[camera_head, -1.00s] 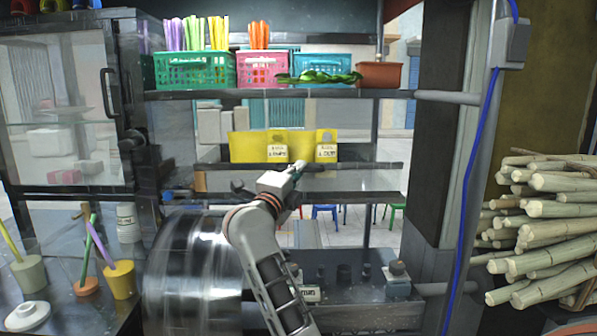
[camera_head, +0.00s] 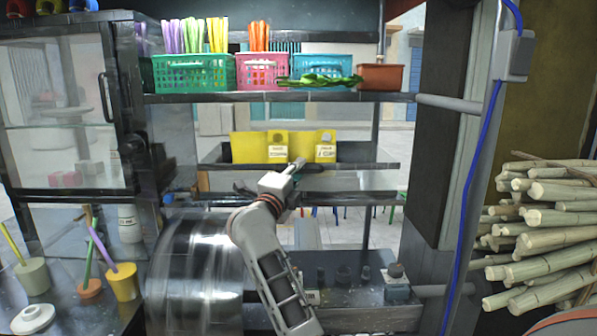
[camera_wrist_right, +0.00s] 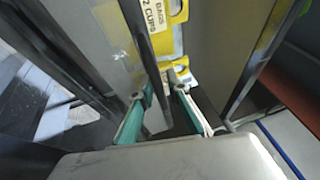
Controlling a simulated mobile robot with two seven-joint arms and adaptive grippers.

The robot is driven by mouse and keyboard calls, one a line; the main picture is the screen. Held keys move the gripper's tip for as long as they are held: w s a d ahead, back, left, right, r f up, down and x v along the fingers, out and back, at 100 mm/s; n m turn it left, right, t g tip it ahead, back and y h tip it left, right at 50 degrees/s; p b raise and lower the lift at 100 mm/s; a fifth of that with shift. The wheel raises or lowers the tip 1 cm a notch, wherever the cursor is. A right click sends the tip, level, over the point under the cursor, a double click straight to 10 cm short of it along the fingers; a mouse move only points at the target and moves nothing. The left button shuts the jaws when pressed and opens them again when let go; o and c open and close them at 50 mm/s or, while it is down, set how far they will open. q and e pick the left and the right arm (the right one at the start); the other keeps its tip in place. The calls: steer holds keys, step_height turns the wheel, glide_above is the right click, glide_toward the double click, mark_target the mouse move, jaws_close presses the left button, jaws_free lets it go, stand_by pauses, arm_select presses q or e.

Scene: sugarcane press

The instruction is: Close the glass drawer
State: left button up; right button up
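A drawer-like shelf with a dark front rail (camera_head: 365,167) spans the middle of the stall in the head view, with a pale, see-through panel (camera_head: 345,181) below it. Yellow holders (camera_head: 247,147) with white labels stand in it. My right gripper (camera_head: 296,168) is at the front of this rail, near its middle. In the right wrist view, its two teal fingers (camera_wrist_right: 160,100) are apart, with a thin grey upright edge between them; I cannot tell whether they touch it. A labelled yellow holder (camera_wrist_right: 165,35) lies just beyond. My left gripper is not in view.
A glass case (camera_head: 65,115) with a black handle stands at left. A metal drum (camera_head: 200,265) is below. Baskets (camera_head: 195,73) line the upper shelf. A post (camera_head: 475,170) and sugarcane stalks (camera_head: 545,230) are at right. Cups with straws (camera_head: 123,282) stand at lower left.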

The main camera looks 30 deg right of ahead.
steer(key=shift+f, duration=0.1)
steer(key=shift+s+a+f, duration=0.1)
steer(key=shift+a+f, duration=0.05)
steer(key=shift+a, duration=0.2)
steer(key=r+v, duration=0.1)
steer(key=v, duration=0.5)
steer(key=shift+s+a+f, duration=0.25)
steer(key=shift+f, duration=0.15)
